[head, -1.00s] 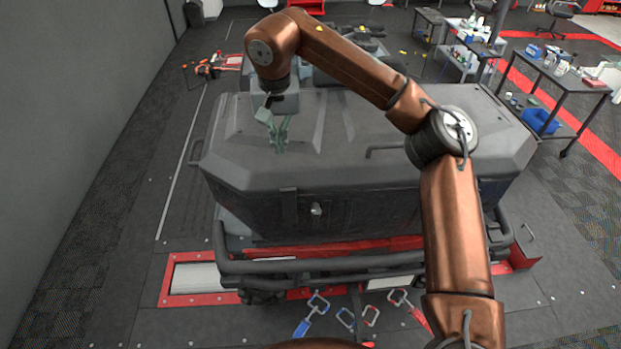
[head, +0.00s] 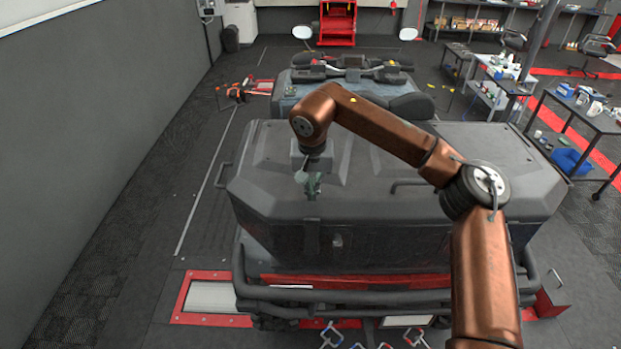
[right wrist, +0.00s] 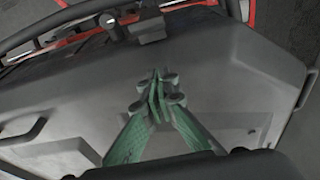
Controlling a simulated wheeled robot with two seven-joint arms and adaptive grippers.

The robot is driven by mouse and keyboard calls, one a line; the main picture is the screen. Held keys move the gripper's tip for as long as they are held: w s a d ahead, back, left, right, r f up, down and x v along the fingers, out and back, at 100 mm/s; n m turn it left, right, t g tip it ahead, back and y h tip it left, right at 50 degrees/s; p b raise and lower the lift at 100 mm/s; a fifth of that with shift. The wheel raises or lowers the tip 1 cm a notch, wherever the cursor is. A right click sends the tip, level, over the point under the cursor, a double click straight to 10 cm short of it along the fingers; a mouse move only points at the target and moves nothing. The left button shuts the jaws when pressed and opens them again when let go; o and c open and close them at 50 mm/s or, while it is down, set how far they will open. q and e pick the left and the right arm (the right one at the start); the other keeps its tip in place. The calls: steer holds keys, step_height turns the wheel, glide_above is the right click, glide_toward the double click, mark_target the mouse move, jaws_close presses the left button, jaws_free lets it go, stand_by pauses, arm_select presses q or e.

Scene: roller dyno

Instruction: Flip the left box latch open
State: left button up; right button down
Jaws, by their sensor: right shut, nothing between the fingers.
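The large dark grey box (head: 430,195) sits on the back of the vehicle with its lid down. Its left latch (head: 312,238) is a dark vertical strap on the front face, below the lid edge; it lies flat as far as I can tell. It also shows at the top of the right wrist view (right wrist: 150,24). My right gripper (head: 312,191) is above the lid near its front edge, behind the latch and apart from it. In the right wrist view its green fingers (right wrist: 157,96) are together and hold nothing. My left gripper is out of view.
A round metal lock (head: 337,241) sits right of the latch. A dark handle (head: 408,184) stands on the lid. A tubular bumper (head: 390,297) runs below the box front. A grey wall (head: 90,150) is at left, with floor between.

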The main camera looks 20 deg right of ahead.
steer(key=shift+s+a+f+p, duration=0.2)
steer(key=shift+s+f, duration=0.35)
steer(key=shift+s, duration=0.05)
steer(key=shift+s+a+f+p, duration=0.15)
steer(key=shift+s+f+p, duration=0.05)
steer(key=shift+s+f, duration=0.35)
steer(key=shift+s+a+f, duration=0.15)
steer(key=shift+s, duration=0.35)
steer(key=shift+f, duration=0.1)
